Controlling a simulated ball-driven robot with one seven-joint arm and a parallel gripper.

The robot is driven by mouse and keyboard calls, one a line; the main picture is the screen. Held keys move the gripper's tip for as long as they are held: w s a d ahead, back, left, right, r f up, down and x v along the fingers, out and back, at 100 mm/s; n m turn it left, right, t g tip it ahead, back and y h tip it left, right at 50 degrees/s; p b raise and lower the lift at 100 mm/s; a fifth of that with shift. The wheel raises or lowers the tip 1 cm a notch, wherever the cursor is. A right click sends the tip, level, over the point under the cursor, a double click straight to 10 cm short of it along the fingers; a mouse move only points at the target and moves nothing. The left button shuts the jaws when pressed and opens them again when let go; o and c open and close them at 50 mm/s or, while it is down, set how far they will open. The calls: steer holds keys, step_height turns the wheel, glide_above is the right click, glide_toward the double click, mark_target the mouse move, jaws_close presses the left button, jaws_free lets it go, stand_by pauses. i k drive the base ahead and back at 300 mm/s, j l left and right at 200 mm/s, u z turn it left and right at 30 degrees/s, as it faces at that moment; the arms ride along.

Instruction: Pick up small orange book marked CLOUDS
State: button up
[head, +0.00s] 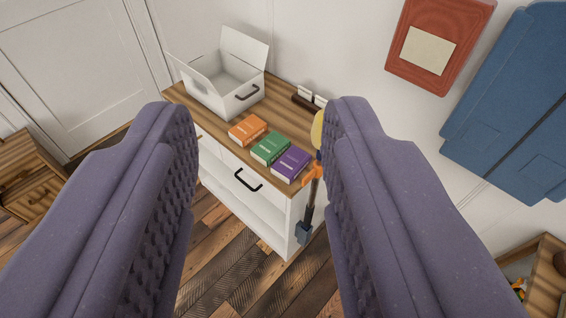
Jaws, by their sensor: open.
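A small orange book (248,130) lies flat on the wooden top of a white cabinet (182,94), nearest the white box in a row of three books. Its cover print is too small to read. A green book (271,149) lies beside it, then a purple book (291,165) near the cabinet's right end. My gripper (258,125) is open, with two purple padded fingers on either side of the picture. It is empty, and the books show in the gap beyond the fingers, some way off.
An open white box (232,100) with raised flaps stands behind the orange book. A dark rod-like item (305,105) lies at the top's back edge. A tool (309,200) with an orange clip hangs at the cabinet's right end. Wooden furniture stands far left (28,178).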

mark_target(244, 133)
steer(key=z, duration=0.3)
steer(key=i+j+z, duration=0.3)
steer(key=z, duration=0.15)
steer(key=i+j+z, duration=0.25)
steer(key=j+z, duration=0.2)
steer(key=j, duration=0.1)
